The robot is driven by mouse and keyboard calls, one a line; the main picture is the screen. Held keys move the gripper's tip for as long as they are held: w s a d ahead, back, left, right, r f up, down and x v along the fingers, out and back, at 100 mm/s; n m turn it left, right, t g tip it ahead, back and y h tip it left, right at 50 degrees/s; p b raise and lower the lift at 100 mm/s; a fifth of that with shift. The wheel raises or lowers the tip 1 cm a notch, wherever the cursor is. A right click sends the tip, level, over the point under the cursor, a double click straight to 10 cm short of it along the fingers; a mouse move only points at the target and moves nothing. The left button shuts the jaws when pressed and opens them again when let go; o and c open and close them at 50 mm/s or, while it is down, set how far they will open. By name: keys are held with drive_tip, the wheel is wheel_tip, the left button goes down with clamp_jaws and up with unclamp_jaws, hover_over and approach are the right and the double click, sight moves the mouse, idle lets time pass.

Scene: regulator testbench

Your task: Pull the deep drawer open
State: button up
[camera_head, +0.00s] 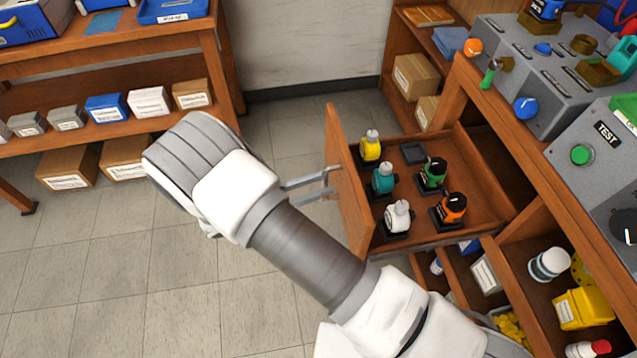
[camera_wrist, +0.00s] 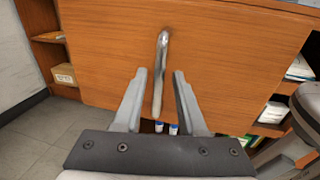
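The deep drawer (camera_head: 347,190) stands pulled well out of the wooden bench in the head view, its inside exposed. Its plain wooden front (camera_wrist: 230,60) fills much of the wrist view. A metal bar handle (camera_wrist: 162,50) is on that front. My gripper (camera_wrist: 160,74) is open, with one finger on each side of the handle and visible gaps between. In the head view my gripper (camera_head: 318,183) shows as grey fingers near the drawer front, partly hidden by my arm.
Yellow (camera_head: 371,147), teal (camera_head: 383,180), white (camera_head: 398,217), green (camera_head: 433,174) and orange (camera_head: 452,207) regulators stand in the drawer. Open compartments (camera_head: 520,295) lie beside it. Tiled floor (camera_head: 150,270) is clear left of the drawer; a wooden shelf unit (camera_head: 130,69) stands beyond.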

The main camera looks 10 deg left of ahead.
idle(0.4)
drive_tip(key=v, duration=1.7)
drive_tip(key=shift+s+a+p, duration=0.1)
drive_tip(key=shift+a+p, duration=0.1)
drive_tip(key=shift+p, duration=0.2)
drive_tip(key=shift+r, duration=0.1)
